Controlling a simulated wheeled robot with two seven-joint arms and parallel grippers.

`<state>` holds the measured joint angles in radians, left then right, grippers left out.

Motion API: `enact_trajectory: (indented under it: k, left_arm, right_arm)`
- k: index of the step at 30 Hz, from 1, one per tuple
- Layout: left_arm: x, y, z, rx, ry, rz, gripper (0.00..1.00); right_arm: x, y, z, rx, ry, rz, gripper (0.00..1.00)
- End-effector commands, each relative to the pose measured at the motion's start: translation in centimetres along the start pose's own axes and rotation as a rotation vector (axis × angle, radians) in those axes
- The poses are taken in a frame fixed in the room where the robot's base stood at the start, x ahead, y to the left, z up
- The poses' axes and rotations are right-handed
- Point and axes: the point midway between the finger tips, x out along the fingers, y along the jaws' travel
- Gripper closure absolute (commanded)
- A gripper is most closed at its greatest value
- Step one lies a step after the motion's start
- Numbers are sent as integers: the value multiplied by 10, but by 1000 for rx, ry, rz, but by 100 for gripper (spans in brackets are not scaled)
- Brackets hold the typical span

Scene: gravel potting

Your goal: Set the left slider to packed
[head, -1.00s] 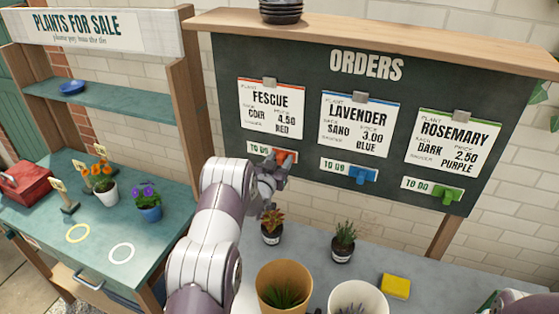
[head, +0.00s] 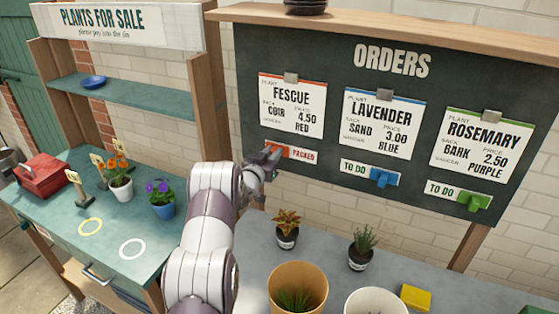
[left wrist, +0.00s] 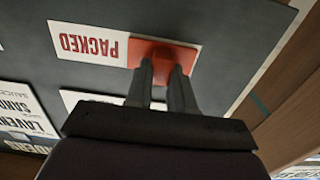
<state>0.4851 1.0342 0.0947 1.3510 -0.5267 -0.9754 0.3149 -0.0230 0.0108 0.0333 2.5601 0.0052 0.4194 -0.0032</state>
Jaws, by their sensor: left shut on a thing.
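The left slider is a red-orange knob (head: 273,152) under the Fescue card on the orders board (head: 330,60). It stands at the left end of its strip, and the strip's label (head: 304,156) now reads PACKED. In the left wrist view the knob (left wrist: 164,54) lies between the fingertips of my left gripper (left wrist: 164,72), which is shut on it, and the PACKED label (left wrist: 88,44) shows beside it. In the head view my gripper (head: 268,160) partly covers the knob. My right gripper is not in view.
The blue slider (head: 384,178) and the green slider (head: 474,202) both show TO DO. Below the board stand two small potted plants (head: 286,236) (head: 361,256), a tan pot (head: 298,284), a white pot (head: 374,302) and a yellow block (head: 416,298). A sale stand (head: 110,230) is at left.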

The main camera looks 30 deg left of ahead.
Motion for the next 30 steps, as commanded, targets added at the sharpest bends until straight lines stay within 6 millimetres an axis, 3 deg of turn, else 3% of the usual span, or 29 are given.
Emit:
enact_trajectory:
  k: [5,6,8,16,20,30]
  left_arm:
    - [1,-2,-6,3,9,-3,100]
    - [1,-2,-6,3,9,-4,68]
    - [1,-2,-6,3,9,-4,51]
    - [0,-1,-3,2,5,-2,51]
    - [-9,-1,-1,2,3,-3,51]
    - [-90,-3,1,1,5,-6,51]
  right_arm:
    - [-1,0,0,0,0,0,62]
    - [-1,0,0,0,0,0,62]
    - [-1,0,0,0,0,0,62]
    - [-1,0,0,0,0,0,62]
    - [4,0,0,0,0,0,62]
    - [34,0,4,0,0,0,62]
